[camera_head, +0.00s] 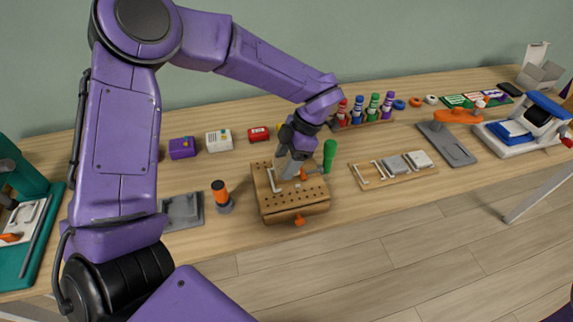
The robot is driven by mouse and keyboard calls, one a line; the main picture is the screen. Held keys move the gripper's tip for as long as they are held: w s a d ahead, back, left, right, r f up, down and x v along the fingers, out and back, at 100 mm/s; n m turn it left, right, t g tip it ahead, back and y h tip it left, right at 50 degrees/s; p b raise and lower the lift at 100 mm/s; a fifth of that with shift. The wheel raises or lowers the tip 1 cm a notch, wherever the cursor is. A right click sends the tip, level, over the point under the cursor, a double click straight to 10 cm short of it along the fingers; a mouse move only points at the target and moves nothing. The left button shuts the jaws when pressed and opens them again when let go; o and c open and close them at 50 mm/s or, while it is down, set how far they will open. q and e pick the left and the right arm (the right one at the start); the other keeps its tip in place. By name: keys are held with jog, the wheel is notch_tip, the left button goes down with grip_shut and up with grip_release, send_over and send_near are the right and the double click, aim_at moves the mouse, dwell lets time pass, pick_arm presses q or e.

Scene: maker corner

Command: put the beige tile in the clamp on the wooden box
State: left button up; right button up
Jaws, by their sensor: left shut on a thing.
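The wooden box (290,208) stands near the front edge of the bench, its top dotted with small holes. The clamp on top shows a pale bracket (271,181) at left and orange parts (304,174) at right. My left gripper (284,174) points down over the box top, between these parts. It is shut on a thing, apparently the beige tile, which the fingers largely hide. I cannot tell whether the tile touches the clamp. My right gripper is not in view.
A wooden rack (366,181) with grey and pale tiles lies to the right. A green cylinder (329,156) stands close behind the box. Colored bottles (373,108) stand behind.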

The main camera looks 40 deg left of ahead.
pick_arm(q)
jog(key=shift+f, duration=1.2)
jog(key=shift+s, duration=0.1)
jog(key=shift+f, duration=0.55)
jog(key=o, duration=1.1)
jog(key=shift+o, duration=0.2)
jog(key=shift+r, duration=0.1)
jog(key=v, duration=1.3)
jog(key=shift+s+a, duration=0.15)
jog(key=shift+s, duration=0.05)
jog(key=shift+r, duration=0.1)
